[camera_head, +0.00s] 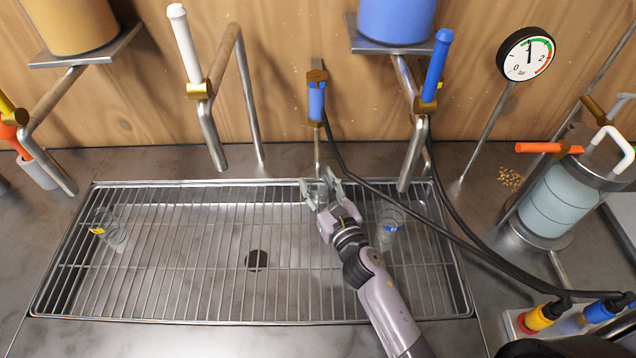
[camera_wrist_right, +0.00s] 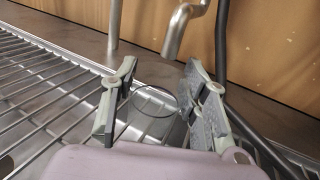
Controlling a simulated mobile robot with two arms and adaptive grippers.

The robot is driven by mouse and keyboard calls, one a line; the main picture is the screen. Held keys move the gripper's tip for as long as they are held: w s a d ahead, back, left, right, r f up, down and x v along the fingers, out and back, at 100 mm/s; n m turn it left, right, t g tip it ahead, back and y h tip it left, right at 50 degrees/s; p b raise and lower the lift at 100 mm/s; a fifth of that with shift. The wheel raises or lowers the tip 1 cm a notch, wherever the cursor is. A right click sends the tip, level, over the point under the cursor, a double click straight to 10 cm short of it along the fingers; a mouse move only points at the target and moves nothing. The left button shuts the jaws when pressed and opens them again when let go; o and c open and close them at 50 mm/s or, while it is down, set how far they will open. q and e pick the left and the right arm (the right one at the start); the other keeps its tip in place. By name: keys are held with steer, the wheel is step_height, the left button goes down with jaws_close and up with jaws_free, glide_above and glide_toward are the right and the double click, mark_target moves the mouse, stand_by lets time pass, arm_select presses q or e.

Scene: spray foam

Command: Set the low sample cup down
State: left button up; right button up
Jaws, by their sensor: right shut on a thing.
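My right gripper (camera_head: 322,188) is over the back edge of the drip grate (camera_head: 200,308), right of its middle. In the wrist view its two fingers (camera_wrist_right: 162,78) stand either side of a clear cup (camera_wrist_right: 154,114), which they hold. The cup's round rim shows faintly between them; its base is hidden, so I cannot tell if it touches the grate. In the head view the held cup is too faint to make out. A clear cup with a blue mark (camera_head: 390,228) is on the grate right of my gripper, and one with a yellow mark (camera_head: 110,232) is at the left.
A spout with a blue handle (camera_head: 316,100) rises behind my gripper. Bent pipes with a white handle (camera_head: 186,45) and a blue handle (camera_head: 436,65) flank it. A black hose (camera_head: 420,212) crosses the grate's right side. The grate's middle is clear.

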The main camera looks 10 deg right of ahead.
steer(key=shift+f, duration=0.3)
steer(key=o, duration=1)
steer(key=shift+r, duration=0.15)
steer(key=shift+c, duration=0.2)
steer(key=shift+r, duration=0.2)
steer(key=s+b, duration=0.1)
steer(key=s, duration=0.2)
steer(key=s+d+b, duration=0.1)
steer(key=s, duration=0.3)
steer(key=s+d+b, duration=0.1)
steer(key=s, duration=0.3)
steer(key=shift+s+d+f, duration=0.1)
steer(key=shift+f, duration=0.1)
steer(key=shift+s+d+r, duration=0.1)
steer(key=shift+s+r, duration=0.05)
steer(key=shift+s, duration=0.15)
